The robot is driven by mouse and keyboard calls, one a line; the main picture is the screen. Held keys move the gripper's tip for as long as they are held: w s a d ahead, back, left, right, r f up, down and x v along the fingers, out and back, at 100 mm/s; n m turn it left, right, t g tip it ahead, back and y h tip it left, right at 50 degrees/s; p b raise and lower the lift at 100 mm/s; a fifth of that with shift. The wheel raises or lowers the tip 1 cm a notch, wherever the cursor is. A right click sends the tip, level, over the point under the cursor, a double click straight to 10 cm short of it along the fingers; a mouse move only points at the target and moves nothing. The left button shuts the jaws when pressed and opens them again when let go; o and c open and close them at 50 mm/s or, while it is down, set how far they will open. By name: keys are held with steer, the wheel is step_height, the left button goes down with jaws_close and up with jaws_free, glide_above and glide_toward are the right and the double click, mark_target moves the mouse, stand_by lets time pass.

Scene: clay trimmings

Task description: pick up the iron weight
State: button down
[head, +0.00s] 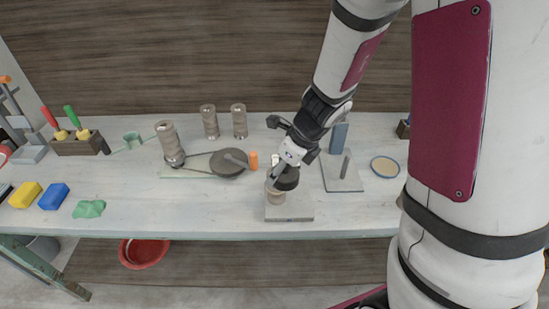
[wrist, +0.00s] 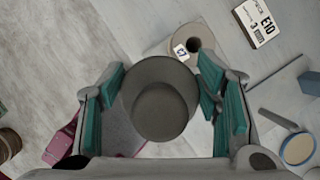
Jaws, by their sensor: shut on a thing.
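The iron weight (wrist: 160,100) is a dark grey round body with a smaller raised round top, seen from above in the wrist view. My gripper (wrist: 162,98) has its teal-padded fingers on either side of it, shut on it. In the head view my gripper (head: 288,167) points down, with the dark weight (head: 288,180) below it. The weight appears just above or beside a beige hollow cylinder (head: 274,193) on a grey slab (head: 290,213). I cannot tell whether the weight touches the slab.
The hollow cylinder (wrist: 192,41) bears a small tag. Left of my gripper are a dark disc (head: 229,164) and an orange cylinder (head: 253,160).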

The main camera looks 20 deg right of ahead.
mark_target(289, 186)
steer(key=s, duration=0.6)
steer(key=shift+s+a+r, duration=0.15)
steer(key=shift+s+r, duration=0.1)
steer(key=shift+r, duration=0.15)
steer(key=shift+s+a+r+p, duration=0.1)
steer(key=shift+s+p, duration=1)
steer(key=shift+p, duration=0.5)
